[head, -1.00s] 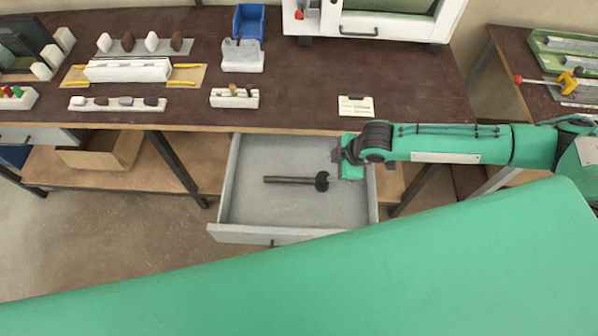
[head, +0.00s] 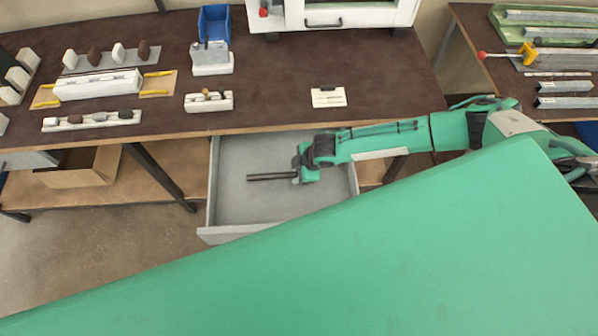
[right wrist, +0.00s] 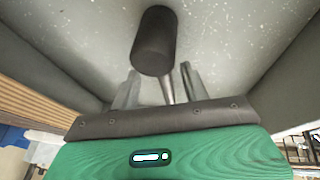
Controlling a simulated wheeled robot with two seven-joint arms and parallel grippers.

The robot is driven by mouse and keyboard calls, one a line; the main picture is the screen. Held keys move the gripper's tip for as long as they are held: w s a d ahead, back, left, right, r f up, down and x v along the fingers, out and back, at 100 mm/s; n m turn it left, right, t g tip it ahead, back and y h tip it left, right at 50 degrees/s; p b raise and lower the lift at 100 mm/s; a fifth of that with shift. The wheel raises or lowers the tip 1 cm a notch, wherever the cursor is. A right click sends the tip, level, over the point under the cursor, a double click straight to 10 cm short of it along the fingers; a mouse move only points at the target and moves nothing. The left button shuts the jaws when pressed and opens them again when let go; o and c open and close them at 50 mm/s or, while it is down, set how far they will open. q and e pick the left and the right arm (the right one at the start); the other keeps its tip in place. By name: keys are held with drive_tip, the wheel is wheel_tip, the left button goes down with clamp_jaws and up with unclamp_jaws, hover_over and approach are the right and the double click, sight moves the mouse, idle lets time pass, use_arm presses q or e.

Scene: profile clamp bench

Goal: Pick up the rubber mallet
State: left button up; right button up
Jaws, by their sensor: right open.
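The rubber mallet (head: 268,177) lies in the open grey drawer (head: 240,210), its dark handle pointing left in the head view. Its head end is hidden there by my right gripper (head: 298,175), which is low in the drawer. In the right wrist view, a thick black cylindrical part of the mallet (right wrist: 154,42) shows just beyond the fingertips, and a thin shaft runs down from it between the fingers. My right gripper (right wrist: 159,72) is open there, with a finger on each side of the shaft. I cannot tell whether they touch it. My left gripper is not in view.
The drawer walls stand close around my right gripper, with the brown bench top (head: 290,115) behind. A cardboard box (head: 85,168) sits on the lower shelf.

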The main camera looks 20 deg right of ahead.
sight(293, 174)
drive_tip(key=shift+p+x, duration=0.3)
drive_tip(key=shift+x, duration=1.25)
drive_tip(key=shift+s, duration=0.1)
clamp_jaws()
